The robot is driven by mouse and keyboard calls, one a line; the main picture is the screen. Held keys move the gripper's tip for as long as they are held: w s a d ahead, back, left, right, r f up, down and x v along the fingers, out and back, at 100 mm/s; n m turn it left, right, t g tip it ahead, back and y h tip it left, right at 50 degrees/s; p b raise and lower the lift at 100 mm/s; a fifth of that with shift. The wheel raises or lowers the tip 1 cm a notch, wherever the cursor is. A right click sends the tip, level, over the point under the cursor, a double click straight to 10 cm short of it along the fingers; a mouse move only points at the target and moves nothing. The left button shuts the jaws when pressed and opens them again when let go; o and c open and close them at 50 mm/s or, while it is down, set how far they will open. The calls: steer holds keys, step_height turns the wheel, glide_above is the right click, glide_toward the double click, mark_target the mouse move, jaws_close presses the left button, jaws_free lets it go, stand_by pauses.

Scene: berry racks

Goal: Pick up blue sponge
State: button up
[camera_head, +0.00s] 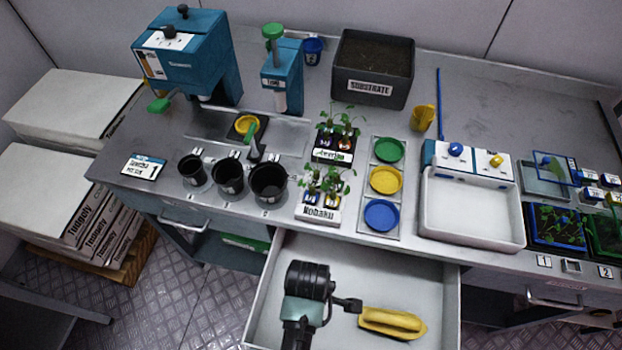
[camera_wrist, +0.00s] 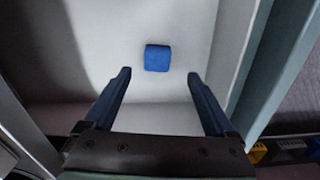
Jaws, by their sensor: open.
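The blue sponge (camera_wrist: 158,58) is a small block lying on the pale floor of the open drawer (camera_wrist: 190,20). In the wrist view it shows just beyond and between the two fingertips of my gripper (camera_wrist: 159,75). My gripper is open and empty, its dark fingers wide apart on either side of the sponge's line. How high the fingers are above it is hard to tell. In the head view my arm reaches over the drawer (camera_head: 365,255), and I cannot make out the sponge there.
Drawer walls stand around my gripper. A yellow elongated thing (camera_head: 392,322) shows over the drawer beside my arm. On the bench above are black pots (camera_head: 268,182), plant trays (camera_head: 320,210), coloured dishes (camera_head: 386,180), a white basin (camera_head: 470,208) and a substrate box (camera_head: 372,70).

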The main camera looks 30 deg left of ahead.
steer(key=f, duration=0.8)
steer(key=shift+w+a, duration=0.15)
steer(key=shift+w, duration=0.05)
steer(key=c, duration=1.4)
